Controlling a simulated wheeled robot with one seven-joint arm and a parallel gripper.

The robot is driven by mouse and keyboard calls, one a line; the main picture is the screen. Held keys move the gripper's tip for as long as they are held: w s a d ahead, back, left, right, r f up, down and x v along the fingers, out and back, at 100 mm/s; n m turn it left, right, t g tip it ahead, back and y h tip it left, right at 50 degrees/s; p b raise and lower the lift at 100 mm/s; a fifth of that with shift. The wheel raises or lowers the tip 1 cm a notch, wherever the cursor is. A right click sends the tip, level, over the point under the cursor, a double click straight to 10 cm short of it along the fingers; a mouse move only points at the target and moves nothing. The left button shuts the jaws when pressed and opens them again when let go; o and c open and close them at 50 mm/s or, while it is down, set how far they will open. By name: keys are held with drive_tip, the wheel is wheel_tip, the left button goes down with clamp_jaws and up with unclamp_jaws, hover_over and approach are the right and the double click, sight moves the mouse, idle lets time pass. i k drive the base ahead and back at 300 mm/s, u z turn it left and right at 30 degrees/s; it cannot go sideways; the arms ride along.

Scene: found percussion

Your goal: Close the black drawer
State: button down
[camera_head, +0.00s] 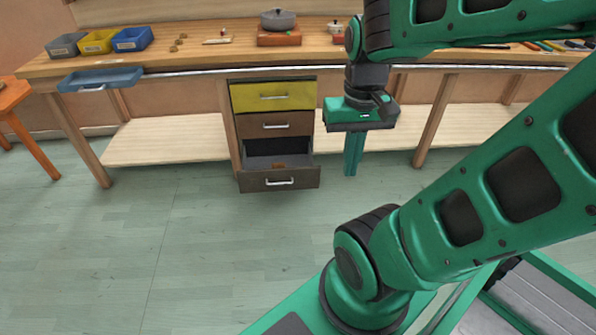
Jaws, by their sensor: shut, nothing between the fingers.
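The black drawer (279,180) is the lowest of three in the cabinet under the workbench. It is pulled out, with a silver handle on its front and a small orange-brown item (279,166) inside. Above it, the brown drawer (274,125) and the yellow drawer (273,96) look shut. My gripper (353,173) points down to the right of the cabinet, apart from the black drawer. Its green fingers are together and hold nothing.
The workbench (205,55) carries coloured bins (97,41), a pot (278,20) and tools. A blue tray (100,79) juts from its front at left. A low shelf (168,141) and bench legs flank the cabinet. The floor in front is clear.

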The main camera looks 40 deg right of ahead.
sight(300, 173)
drive_tip(key=z, duration=0.05)
drive_tip(key=i, duration=1)
